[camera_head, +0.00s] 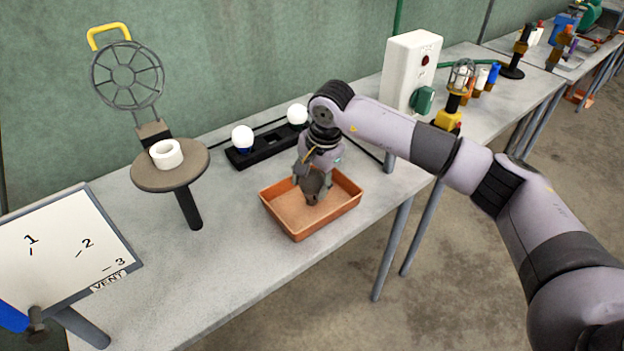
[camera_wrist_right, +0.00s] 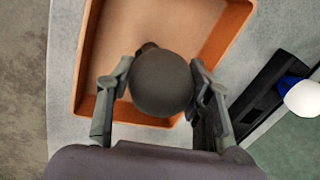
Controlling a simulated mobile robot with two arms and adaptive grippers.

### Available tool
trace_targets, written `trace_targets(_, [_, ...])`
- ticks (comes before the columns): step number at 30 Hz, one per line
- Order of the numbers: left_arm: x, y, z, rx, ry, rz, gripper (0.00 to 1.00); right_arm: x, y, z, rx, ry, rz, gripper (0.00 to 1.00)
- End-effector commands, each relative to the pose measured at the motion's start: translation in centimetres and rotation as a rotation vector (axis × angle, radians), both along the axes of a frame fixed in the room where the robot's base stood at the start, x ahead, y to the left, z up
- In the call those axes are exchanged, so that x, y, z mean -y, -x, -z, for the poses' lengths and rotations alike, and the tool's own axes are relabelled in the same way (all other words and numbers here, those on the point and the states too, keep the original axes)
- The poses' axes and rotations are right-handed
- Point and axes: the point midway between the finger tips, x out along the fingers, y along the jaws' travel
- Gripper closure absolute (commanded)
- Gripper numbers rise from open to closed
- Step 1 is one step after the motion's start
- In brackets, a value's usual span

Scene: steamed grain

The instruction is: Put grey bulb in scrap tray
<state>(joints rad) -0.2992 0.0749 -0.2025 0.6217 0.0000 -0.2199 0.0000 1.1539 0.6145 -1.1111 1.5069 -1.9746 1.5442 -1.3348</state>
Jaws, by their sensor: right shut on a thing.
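The grey bulb (camera_wrist_right: 161,82) is a dark round globe between the fingers of my right gripper (camera_wrist_right: 163,88) in the right wrist view. The fingers touch it on both sides, and the gripper is shut on it. The scrap tray (camera_head: 294,233) is a shallow orange tray on the bench, and its rim also shows in the right wrist view (camera_wrist_right: 228,38). In the head view my right gripper (camera_head: 313,192) points down over the tray. The exact height of the bulb above the tray floor is hard to tell. My left gripper is not in view.
A black holder (camera_head: 262,151) with two white bulbs (camera_head: 242,137) stands behind the tray. A round stand (camera_head: 180,178) with a white ring (camera_head: 166,153) is to the left. A whiteboard (camera_head: 60,250) leans at front left. A white box (camera_head: 408,70) stands behind my right arm.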

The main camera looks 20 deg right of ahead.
Motion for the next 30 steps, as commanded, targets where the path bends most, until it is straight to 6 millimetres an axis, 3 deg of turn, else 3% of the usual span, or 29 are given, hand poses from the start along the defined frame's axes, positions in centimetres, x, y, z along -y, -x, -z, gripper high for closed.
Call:
trace_targets(8, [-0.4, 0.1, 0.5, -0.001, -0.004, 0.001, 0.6, 0.0, 0.0, 0.4, 0.001, -0.001, 0.0, 0.82])
trace_targets(9, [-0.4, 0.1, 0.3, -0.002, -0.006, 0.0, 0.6, 0.0, 0.0, 0.2, 0.001, -0.001, 0.0, 0.51])
trace_targets(17, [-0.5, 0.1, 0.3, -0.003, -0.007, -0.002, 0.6, 0.0, 0.0, 0.1, 0.001, -0.001, 0.0, 0.33])
trace_targets(26, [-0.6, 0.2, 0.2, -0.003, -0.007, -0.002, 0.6, 0.0, 0.0, 0.0, 0.001, -0.001, 0.0, 0.33])
trace_targets(30, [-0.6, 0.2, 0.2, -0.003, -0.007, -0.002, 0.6, 0.1, 0.0, -0.9, 0.004, -0.001, 0.0, 0.33])
